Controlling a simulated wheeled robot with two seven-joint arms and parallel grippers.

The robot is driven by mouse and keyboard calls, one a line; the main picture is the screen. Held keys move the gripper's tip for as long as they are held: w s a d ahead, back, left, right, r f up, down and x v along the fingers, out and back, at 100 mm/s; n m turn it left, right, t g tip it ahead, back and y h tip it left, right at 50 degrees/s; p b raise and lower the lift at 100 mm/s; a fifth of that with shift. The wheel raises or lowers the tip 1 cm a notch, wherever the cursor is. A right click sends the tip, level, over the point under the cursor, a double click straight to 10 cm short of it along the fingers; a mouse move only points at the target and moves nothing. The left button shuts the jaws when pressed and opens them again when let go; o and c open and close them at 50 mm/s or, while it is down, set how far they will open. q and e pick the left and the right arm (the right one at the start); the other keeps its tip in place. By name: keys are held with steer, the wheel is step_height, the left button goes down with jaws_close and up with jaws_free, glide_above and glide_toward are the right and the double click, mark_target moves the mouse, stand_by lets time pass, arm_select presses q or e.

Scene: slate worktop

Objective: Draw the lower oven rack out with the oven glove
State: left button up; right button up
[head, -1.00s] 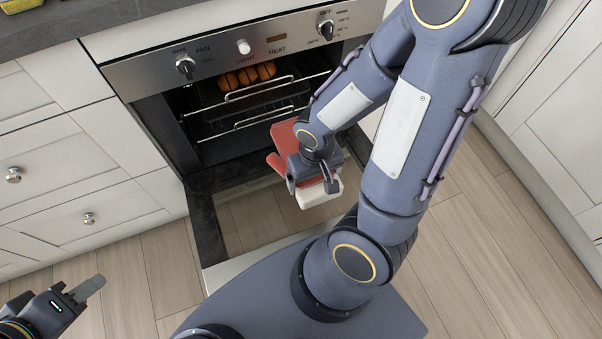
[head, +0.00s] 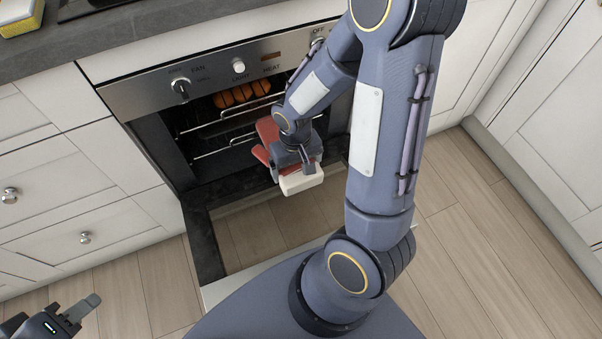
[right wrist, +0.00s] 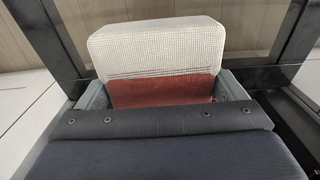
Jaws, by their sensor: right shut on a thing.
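The oven glove, red (head: 268,135) with a white cuff (head: 302,182), is at the right side of the open oven. My right gripper (head: 292,163) is shut on it near the cuff. The right wrist view shows the white cuff (right wrist: 158,48) and a red band between the fingers (right wrist: 163,92). The lower rack (head: 222,148) is inside the oven, its front rail running towards the glove. The glove hides the rail's right end, so I cannot tell whether they touch. My left gripper (head: 82,307) is at the lower left, away from the oven, its jaw opening unclear.
The upper rack (head: 251,107) bears several orange-brown items (head: 240,94). The oven door (head: 211,247) is folded down below the glove. White drawers (head: 62,190) stand left of the oven. A worktop edge (head: 130,38) runs above. Wooden floor (head: 135,290) is clear in front.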

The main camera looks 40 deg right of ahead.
steer(key=w, duration=0.2)
steer(key=w+d, duration=0.1)
steer(key=w, duration=0.1)
steer(key=shift+w, duration=0.1)
arm_select(q)
steer(key=shift+f+b, duration=0.95)
steer(key=shift+b, duration=0.05)
arm_select(e)
steer(key=shift+f, duration=1.45)
